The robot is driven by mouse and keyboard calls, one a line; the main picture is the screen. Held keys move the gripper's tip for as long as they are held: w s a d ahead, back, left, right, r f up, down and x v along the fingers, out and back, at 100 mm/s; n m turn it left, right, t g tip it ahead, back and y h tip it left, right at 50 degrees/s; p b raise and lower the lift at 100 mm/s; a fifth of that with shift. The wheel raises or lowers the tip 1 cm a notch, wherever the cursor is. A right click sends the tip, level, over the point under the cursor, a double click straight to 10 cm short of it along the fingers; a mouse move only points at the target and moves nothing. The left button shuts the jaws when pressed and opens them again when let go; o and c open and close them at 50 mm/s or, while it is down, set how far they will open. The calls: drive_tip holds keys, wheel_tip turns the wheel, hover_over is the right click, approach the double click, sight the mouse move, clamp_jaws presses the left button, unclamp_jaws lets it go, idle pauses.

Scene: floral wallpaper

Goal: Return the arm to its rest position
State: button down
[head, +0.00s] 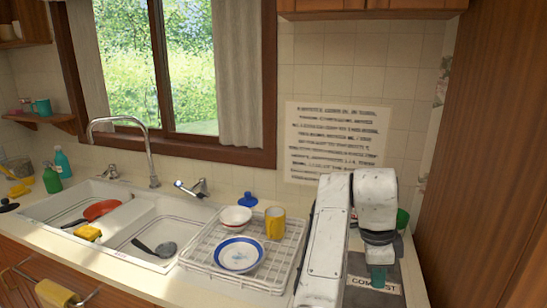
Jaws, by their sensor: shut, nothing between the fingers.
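My arm (329,235) is white and worn. It rises at the lower right of the head view and bends over at the top, and its dark wrist hangs downward. My gripper (378,275) is at the lower end, with small teal fingers pointing down. It is shut and nothing shows in it. It hangs over or in front of a grey compost bin (414,283) with a "COMPOST" label, partly hidden by my arm. I cannot tell whether the fingertips touch the bin.
Left of my arm stands a dish rack (200,262) with a blue-rimmed plate (239,254), a bowl (235,217) and a yellow mug (275,222). A double sink (150,208) lies further left. A wooden cabinet side (485,160) stands close on the right. A green item (402,218) sits behind my wrist.

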drive_tip(key=s+d+f+n, duration=0.2)
drive_tip(key=d+f, duration=0.1)
drive_tip(key=d, duration=0.1)
drive_tip(key=s+d+f+n+t+h, duration=0.1)
drive_tip(key=s+d+f+n, duration=0.1)
drive_tip(key=s+d+f, duration=0.1)
drive_tip(key=s+d+f+n+t+h, duration=0.1)
drive_tip(key=s+d+f+n, duration=0.1)
drive_tip(key=d, duration=0.4)
drive_tip(key=shift+s+f, duration=0.25)
drive_tip(key=shift+f, duration=0.4)
drive_tip(key=s+f+n, duration=0.1)
drive_tip(key=s, duration=0.1)
drive_tip(key=s+d+f+n+t, duration=0.1)
drive_tip(key=n, duration=0.1)
drive_tip(key=shift+s+d+f, duration=0.1)
drive_tip(key=shift+s+f, duration=0.3)
drive_tip(key=s+a+f+n+t+y, duration=0.1)
drive_tip(key=s+a+f+n+y, duration=0.15)
drive_tip(key=s+a+n, duration=0.5)
drive_tip(key=s+a+f+n+t+y, duration=0.15)
drive_tip(key=s+f+n, duration=0.25)
drive_tip(key=s, duration=0.6)
drive_tip(key=s+f+g, duration=0.4)
drive_tip(key=s+f, duration=0.1)
drive_tip(key=s, duration=0.5)
drive_tip(key=shift+d+f, duration=0.2)
drive_tip(key=shift+f, duration=0.15)
drive_tip(key=shift+g, duration=0.25)
